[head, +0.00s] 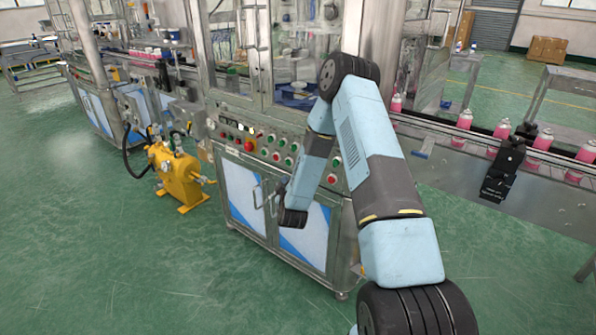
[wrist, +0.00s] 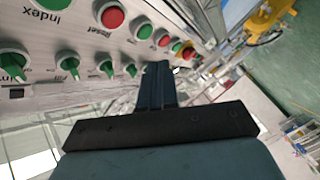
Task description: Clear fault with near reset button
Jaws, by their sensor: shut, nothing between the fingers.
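In the wrist view, a red button (wrist: 110,15) labelled Reset sits on the pale metal control panel (wrist: 85,38), near the top. A second red button (wrist: 163,40) lies further right, with green buttons beside it. My gripper (wrist: 158,70) is shut and empty, its fingers pointing up towards the panel. Its tips show below and to the right of the Reset button, apart from it in the picture. In the head view, my arm hangs in front of the machine's panel and covers part of it; a red button (head: 331,180) shows at the panel's right. I cannot make out my fingertips there.
Green selector knobs (wrist: 68,60) form another panel row. A red mushroom button (head: 249,145) is at the panel's left. Cabinet doors with handles lie below the panel. A yellow pump unit (head: 178,178) stands left; a conveyor (head: 470,140) with pink cans runs right.

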